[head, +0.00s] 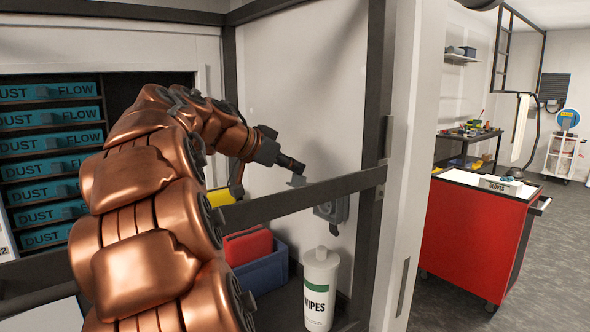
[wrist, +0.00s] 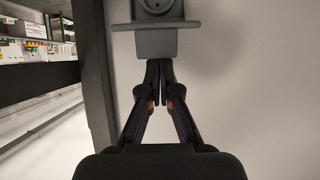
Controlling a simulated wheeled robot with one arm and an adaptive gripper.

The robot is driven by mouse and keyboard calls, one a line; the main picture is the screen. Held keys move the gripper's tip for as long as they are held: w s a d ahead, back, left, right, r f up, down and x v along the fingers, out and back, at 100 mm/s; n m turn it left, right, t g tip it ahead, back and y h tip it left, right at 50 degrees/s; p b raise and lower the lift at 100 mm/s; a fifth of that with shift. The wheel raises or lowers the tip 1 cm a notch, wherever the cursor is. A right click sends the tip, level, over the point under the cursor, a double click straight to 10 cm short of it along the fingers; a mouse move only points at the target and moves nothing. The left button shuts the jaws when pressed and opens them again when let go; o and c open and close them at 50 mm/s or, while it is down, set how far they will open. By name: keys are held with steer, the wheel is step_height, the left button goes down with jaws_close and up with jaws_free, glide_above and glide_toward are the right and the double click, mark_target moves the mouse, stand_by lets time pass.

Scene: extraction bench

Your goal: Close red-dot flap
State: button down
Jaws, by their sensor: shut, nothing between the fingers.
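My gripper (head: 292,165) reaches into the bench at the right panel, above the dark crossbar. In the wrist view its two fingers (wrist: 159,68) are together with nothing between them. Their tips are just below a flat grey plate (wrist: 156,43), which sticks out under a grey fitting with a round part (wrist: 157,8). I cannot tell whether the tips touch it. In the head view a grey box-like fitting (head: 339,212) is on the panel, partly behind the crossbar. No red dot shows in either view, so I cannot tell which part is the red-dot flap.
The crossbar (head: 300,198) and an upright post (head: 375,90) frame the bench opening. Below stand a wipes canister (head: 320,285) and a blue bin (head: 262,272) with a red item. A rack of dust-flow boxes (head: 50,142) is at left. A red cabinet (head: 470,235) stands outside.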

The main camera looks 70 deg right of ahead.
steer(key=shift+w+a+f+b, duration=0.2)
steer(key=shift+f+b, duration=0.25)
steer(key=shift+b, duration=0.35)
steer(key=shift+r, duration=0.15)
steer(key=shift+a+r, duration=0.1)
steer(key=shift+r, duration=0.65)
